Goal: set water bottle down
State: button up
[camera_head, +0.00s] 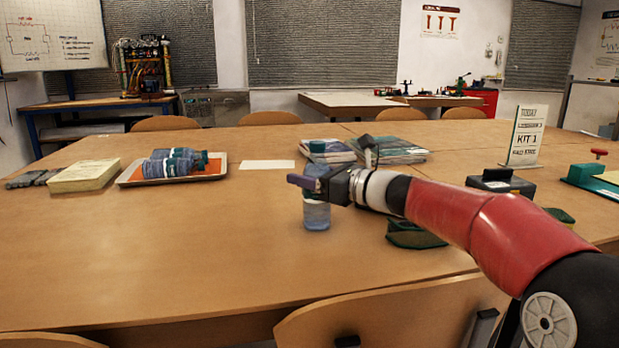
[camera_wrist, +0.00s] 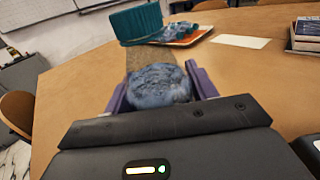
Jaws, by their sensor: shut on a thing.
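The water bottle (camera_head: 316,215) is clear bluish plastic and stands about upright at the middle of the table (camera_head: 200,255). My gripper (camera_head: 306,184), with purple fingers, is shut on its body from the right. The bottle's lower part shows below the fingers, its base at or very near the tabletop; I cannot tell whether it touches. In the wrist view the blue bottle body (camera_wrist: 160,86) sits between both fingers (camera_wrist: 160,88). A teal piece (camera_wrist: 137,22) rises beyond it, seemingly the cap.
A tray (camera_head: 217,174) with blue bottles (camera_head: 172,163) and a yellowish block (camera_head: 84,176) lie to the left. Book stacks (camera_head: 390,150) stand behind my gripper. A dark green pouch (camera_head: 412,236) lies right of the bottle, under my arm. The table's front left is clear; a chair (camera_head: 390,318) stands at the front edge.

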jog(key=o, duration=1.3)
jog(key=v, duration=1.2)
